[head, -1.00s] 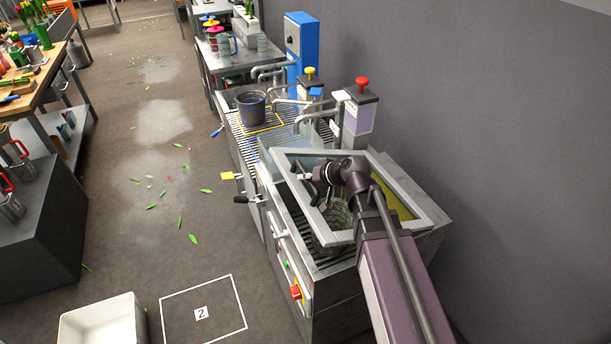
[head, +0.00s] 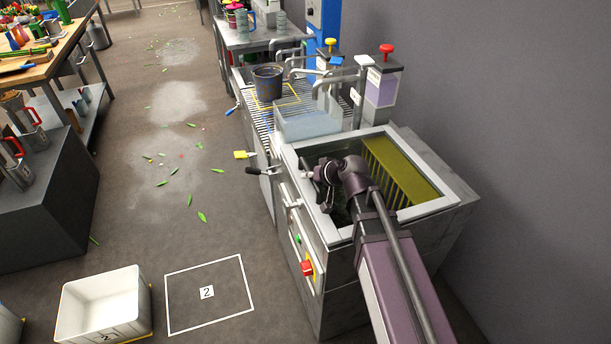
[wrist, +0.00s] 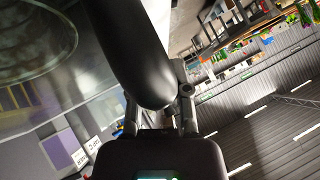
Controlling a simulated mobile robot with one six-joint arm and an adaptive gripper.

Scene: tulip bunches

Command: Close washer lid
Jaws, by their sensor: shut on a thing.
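The washer (head: 340,290) is a grey steel cabinet at the right of the head view. Its lid (head: 405,217) is a light grey frame with a see-through pane. The lid lies about flat over the tub; I cannot tell whether a small gap is left under its front edge. My gripper (head: 310,176) is at the lid's left side, shut on the black lid handle (wrist: 130,50), which fills the upper middle of the wrist view. The handle is mostly hidden by my gripper in the head view. The pane shows at left in the wrist view.
A yellow ribbed part (head: 400,170) shows inside the tub. A dark bucket (head: 268,82) stands on the slatted counter behind. A soap dispenser (head: 382,85) stands beyond the washer. A white bin (head: 103,305) is on the floor at left.

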